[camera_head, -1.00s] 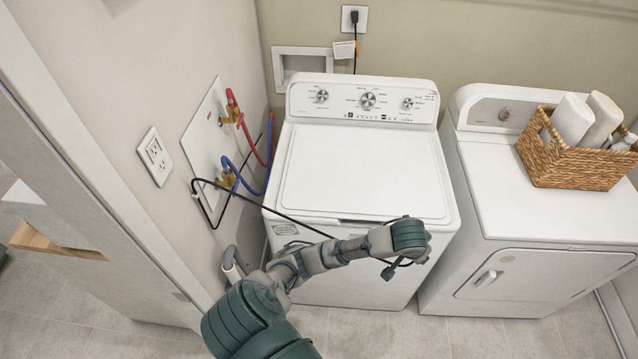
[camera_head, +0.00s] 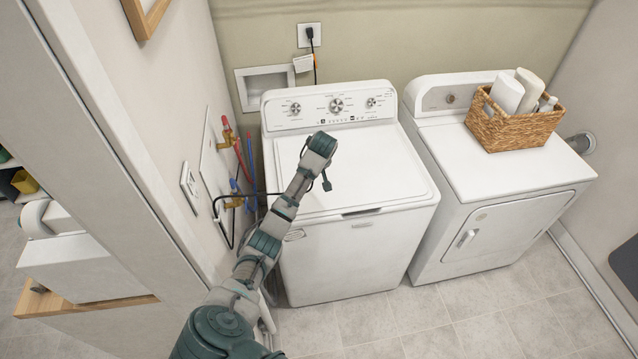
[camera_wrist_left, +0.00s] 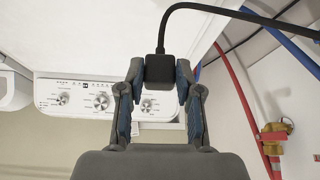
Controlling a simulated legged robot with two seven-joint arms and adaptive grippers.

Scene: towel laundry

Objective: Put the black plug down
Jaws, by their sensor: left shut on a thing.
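My left gripper (camera_head: 326,182) is shut on the black plug (camera_wrist_left: 158,69), seen between its two fingers in the left wrist view. A black cord (camera_wrist_left: 205,8) curves from the plug to the right there. In the head view the gripper is over the white washer's lid (camera_head: 385,165); I cannot tell its exact height. The plug is hard to make out there. The cord (camera_head: 245,194) passes behind my arm toward the left wall. My right gripper is not in view.
A wall outlet (camera_head: 309,33) above the washer holds another black plug. Red and blue hoses (camera_head: 240,160) hang by the left wall. A white dryer (camera_head: 485,175) stands right of the washer, with a wicker basket (camera_head: 515,130) on top. The washer lid's right side is clear.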

